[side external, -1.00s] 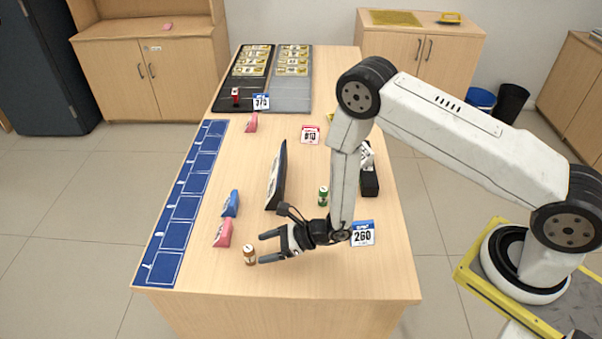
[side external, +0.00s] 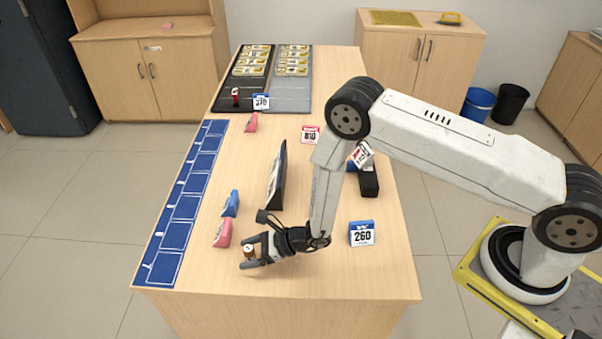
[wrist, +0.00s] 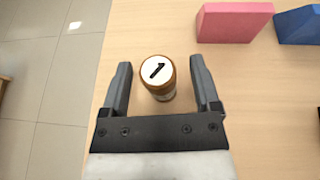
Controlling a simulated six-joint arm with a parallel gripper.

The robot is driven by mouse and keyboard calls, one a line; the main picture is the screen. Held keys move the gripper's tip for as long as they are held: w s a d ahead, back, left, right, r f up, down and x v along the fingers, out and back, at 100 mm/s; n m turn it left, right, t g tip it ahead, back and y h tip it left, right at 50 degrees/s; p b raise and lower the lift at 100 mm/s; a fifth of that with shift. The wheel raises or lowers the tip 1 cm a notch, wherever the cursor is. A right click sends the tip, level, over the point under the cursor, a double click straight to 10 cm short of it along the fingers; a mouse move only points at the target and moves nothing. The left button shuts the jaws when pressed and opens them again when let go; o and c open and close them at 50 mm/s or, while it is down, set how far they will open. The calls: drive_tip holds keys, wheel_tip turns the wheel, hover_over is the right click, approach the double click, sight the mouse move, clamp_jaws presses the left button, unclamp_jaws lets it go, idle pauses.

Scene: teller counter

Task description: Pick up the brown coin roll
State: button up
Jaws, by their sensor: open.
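The brown coin roll (wrist: 158,77) stands upright on the wooden counter, its white top marked "1". In the side view the coin roll (side external: 249,253) shows between the fingertips of my gripper (side external: 256,256) near the counter's front left. My gripper is open and low over the counter. The lower part of the roll is partly hidden by a finger in the side view.
A pink block (side external: 222,233) and a blue block (side external: 230,203) stand just beyond the roll. A blue marked strip (side external: 183,208) runs along the left edge. A "260" card (side external: 362,233) stands to the right, and a dark upright panel (side external: 277,175) behind.

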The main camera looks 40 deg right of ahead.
clamp_jaws()
drive_tip(key=shift+r, duration=0.2)
idle(0.3)
drive_tip(key=shift+r, duration=0.85)
drive_tip(key=s+d+r, duration=0.5)
drive_tip(key=s+r, duration=0.6)
drive_tip(key=s, duration=0.2)
drive_tip(key=shift+d, duration=0.1)
idle(0.5)
